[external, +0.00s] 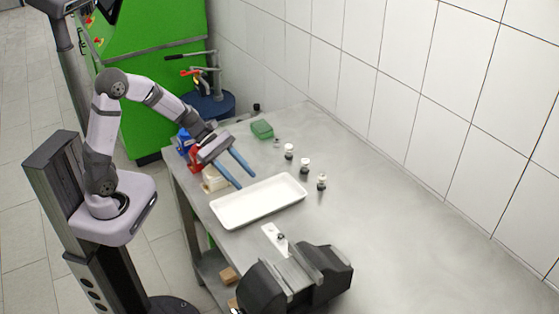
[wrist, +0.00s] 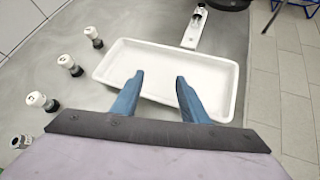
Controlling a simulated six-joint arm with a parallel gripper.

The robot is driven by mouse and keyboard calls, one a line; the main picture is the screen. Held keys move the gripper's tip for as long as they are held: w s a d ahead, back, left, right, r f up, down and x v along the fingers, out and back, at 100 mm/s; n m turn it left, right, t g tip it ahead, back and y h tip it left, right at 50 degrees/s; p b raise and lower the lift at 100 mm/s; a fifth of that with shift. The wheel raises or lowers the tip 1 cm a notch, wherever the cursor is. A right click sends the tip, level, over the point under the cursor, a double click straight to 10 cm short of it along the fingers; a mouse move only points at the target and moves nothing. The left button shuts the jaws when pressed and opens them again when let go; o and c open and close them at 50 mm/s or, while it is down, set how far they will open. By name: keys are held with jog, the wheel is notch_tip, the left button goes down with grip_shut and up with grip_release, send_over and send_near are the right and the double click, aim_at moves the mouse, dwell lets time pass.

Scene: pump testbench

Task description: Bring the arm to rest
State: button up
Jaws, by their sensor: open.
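My gripper (external: 239,172) is open, its two blue fingers apart with nothing between them. In the wrist view my gripper (wrist: 157,88) shows in front of the tray (wrist: 108,68), which looks empty. The fingertips overlap the tray in that picture; I see no contact.
The grey table (external: 400,225) is clear on its right side. Several small black-and-white fittings (external: 305,165) stand behind the tray. A dark vise-like device (external: 295,280) sits at the front, with a white plate (external: 272,238) beside it. A green container (external: 262,129) stands at the back.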

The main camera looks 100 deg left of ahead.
jog(key=s+d+m+g, duration=0.1)
jog(key=d+m, duration=0.1)
jog(key=d, duration=0.1)
jog(key=s+d+m+g+h, duration=0.1)
jog(key=d+m, duration=0.1)
jog(key=d, duration=0.1)
jog(key=d+m+g+h, duration=0.1)
jog(key=d, duration=0.3)
jog(key=shift+s+d+f+m+g+p, duration=0.1)
jog(key=shift+s+f+m+g+p, duration=0.1)
jog(key=shift+s+m+g+p, duration=0.15)
jog(key=s+d+f+m+g+y, duration=0.2)
jog(key=s+d+m, duration=0.3)
jog(key=m, duration=0.6)
jog(key=s+d+f+m+g+y+p, duration=0.1)
jog(key=s+d+m, duration=0.5)
jog(key=m, duration=0.6)
jog(key=shift+s+f+g+y, duration=0.85)
jog(key=shift+g+y, duration=0.45)
jog(key=shift+g, duration=0.45)
jog(key=shift+w, duration=0.1)
